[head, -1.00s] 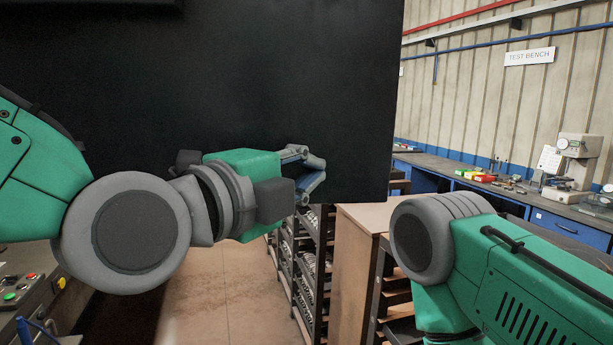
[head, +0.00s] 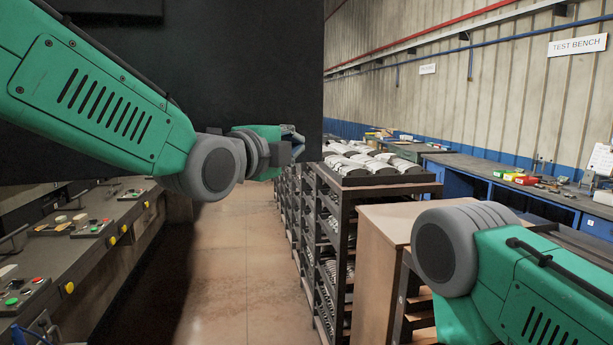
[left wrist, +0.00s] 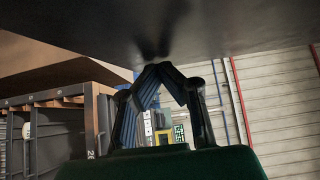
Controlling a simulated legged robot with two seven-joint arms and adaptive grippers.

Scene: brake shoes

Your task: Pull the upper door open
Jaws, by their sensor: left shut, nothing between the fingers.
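The upper door is the large black panel (head: 245,70) filling the upper left of the head view. My left gripper (head: 297,142) is at its lower right corner, with its fingers shut and empty. In the left wrist view the fingers (left wrist: 163,68) meet at their tips close under a dark flat surface (left wrist: 240,35), which looks like the door. I cannot tell whether they touch it. No handle shows. My right arm shows at the lower right of the head view, but its gripper is out of view.
A metal rack (head: 335,215) with brake shoes (head: 365,160) on top stands right of the aisle. A brown cabinet (head: 375,265) is nearer. A control bench (head: 85,240) runs along the left. The aisle floor (head: 245,255) is clear.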

